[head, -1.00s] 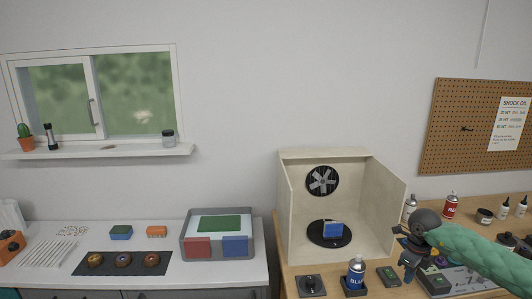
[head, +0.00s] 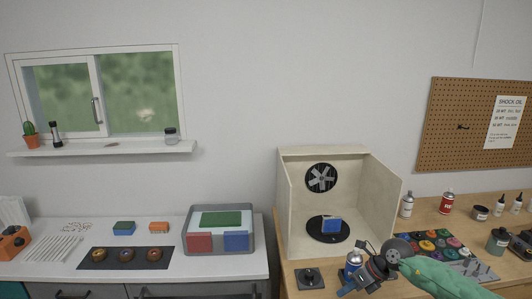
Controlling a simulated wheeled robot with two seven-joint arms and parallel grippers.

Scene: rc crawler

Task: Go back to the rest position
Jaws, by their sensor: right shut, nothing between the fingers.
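My right gripper (head: 356,281) reaches in from the lower right on its green-sleeved arm. It is shut and empty, and points down and to the left. It overlaps the blue paint can (head: 354,260) in the picture and hides much of it. I cannot tell whether they touch. My left gripper is not in view.
An open-front booth (head: 382,200) with a fan holds a blue block (head: 332,226) on a black turntable (head: 322,236). A black-knobbed block (head: 309,278) sits in front. A red can (head: 446,203) and paint pots stand right. The left counter holds a grey tray (head: 220,250).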

